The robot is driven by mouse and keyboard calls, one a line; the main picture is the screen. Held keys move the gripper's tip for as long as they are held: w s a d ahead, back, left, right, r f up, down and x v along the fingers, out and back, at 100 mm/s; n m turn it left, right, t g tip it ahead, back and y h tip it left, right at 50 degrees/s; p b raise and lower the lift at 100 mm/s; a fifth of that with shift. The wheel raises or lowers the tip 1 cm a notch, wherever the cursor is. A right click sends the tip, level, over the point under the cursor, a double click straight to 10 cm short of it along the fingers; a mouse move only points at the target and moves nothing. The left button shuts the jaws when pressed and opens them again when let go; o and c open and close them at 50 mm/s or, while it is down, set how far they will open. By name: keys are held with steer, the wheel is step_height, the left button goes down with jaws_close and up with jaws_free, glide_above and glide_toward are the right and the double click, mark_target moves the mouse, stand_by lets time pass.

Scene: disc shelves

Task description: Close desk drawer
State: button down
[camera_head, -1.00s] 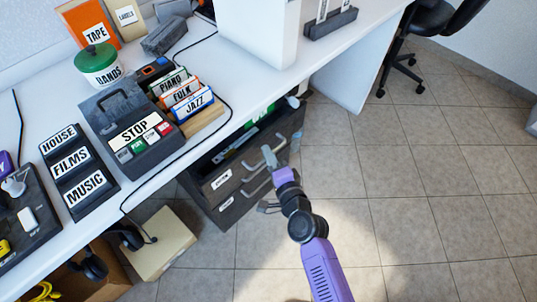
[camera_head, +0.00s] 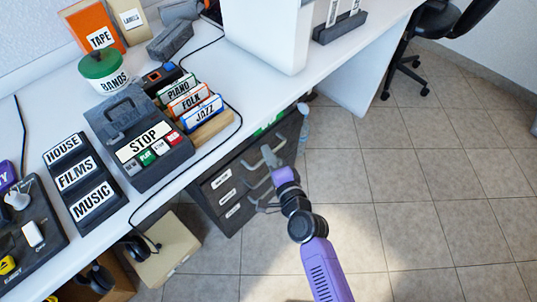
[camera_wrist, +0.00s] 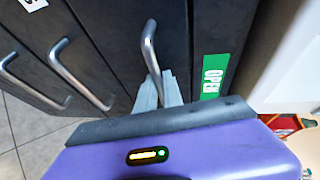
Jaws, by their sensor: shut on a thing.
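The dark grey desk drawer unit (camera_head: 238,212) stands under the white desk, with stacked drawers, pale labels and metal bar handles. Its top drawer (camera_head: 232,172) looks flush or nearly flush with the fronts below; no interior shows. My gripper (camera_head: 270,157) is at this drawer's front. The fingers partly hide the handle's end. The lower handles (camera_wrist: 75,72) are free.
The white desk (camera_head: 255,88) overhangs the drawer unit and carries a cassette player (camera_head: 125,125) and labelled racks. A clear bottle (camera_head: 304,128) stands to the right of the drawers. A beige box (camera_head: 172,255) is at their left. Open tiled floor (camera_head: 420,190) lies to the right.

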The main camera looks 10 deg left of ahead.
steer(key=shift+w+a, duration=0.2)
steer(key=shift+a, duration=0.1)
steer(key=c, duration=1.8)
jaws_free()
steer(key=shift+a, duration=0.1)
steer(key=shift+o, duration=0.2)
steer(key=shift+r, duration=0.1)
steer(key=v, duration=0.8)
steer(key=shift+f, duration=0.25)
steer(key=shift+w, duration=0.1)
